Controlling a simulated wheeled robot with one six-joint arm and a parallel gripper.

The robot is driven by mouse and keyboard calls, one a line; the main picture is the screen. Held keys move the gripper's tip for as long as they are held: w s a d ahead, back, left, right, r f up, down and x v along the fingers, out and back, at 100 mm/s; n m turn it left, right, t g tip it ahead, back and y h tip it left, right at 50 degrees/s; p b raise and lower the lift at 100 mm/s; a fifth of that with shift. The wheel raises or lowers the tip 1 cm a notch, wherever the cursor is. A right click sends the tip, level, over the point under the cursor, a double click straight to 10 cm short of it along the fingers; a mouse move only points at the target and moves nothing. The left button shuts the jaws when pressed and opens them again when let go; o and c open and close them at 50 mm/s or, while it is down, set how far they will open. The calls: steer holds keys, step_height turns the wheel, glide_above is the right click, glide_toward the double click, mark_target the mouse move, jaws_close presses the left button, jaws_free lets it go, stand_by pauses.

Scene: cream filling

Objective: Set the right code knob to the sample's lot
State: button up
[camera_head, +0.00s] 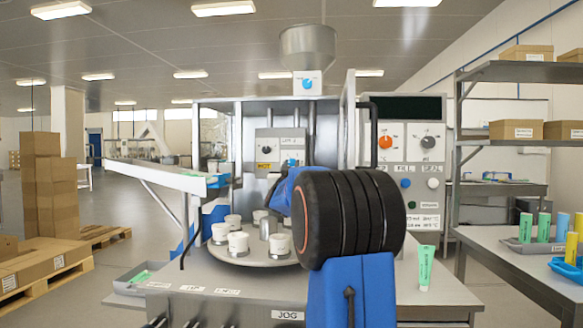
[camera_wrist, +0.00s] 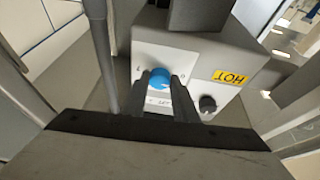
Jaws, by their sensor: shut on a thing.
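The blue code knob (camera_wrist: 158,78) is on the white plate of a grey box on the machine. In the head view the blue knob (camera_head: 291,162) shows only in part above my arm, right of a black knob (camera_head: 266,150). My gripper (camera_wrist: 168,88) is shut on the blue knob in the wrist view, its fingers covering the lower part. In the head view my arm hides the gripper. A green and white tube (camera_head: 425,267) stands upright on the machine table, right of my arm. Its lot print is too small to read.
A round turntable (camera_head: 245,258) with several white cups is left of my arm. A control panel (camera_head: 405,160) with orange and grey knobs stands behind it at the right. A yellow HOT label (camera_wrist: 229,77) and a black knob (camera_wrist: 207,104) are beside the plate. A grey post (camera_wrist: 101,50) is close by.

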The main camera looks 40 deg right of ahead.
steer(key=m+g, duration=0.1)
steer(key=m, duration=0.3)
steer(key=m+g+h, duration=0.1)
steer(key=m+g, duration=0.1)
steer(key=m, duration=0.1)
steer(key=shift+w+a+m+h, duration=0.2)
steer(key=shift+m+h, duration=0.1)
steer(key=shift+m, duration=0.1)
steer(key=m+g, duration=0.1)
steer(key=m, duration=0.2)
steer(key=m+g, duration=0.2)
steer(key=m, duration=0.1)
steer(key=shift+r, duration=0.15)
steer(key=shift+m, duration=0.3)
steer(key=o, duration=1.1)
steer(key=shift+c, duration=0.2)
steer(key=shift+a, duration=0.1)
steer(key=v, duration=1.7)
steer(key=shift+a, duration=0.2)
steer(key=shift+w+r, duration=0.1)
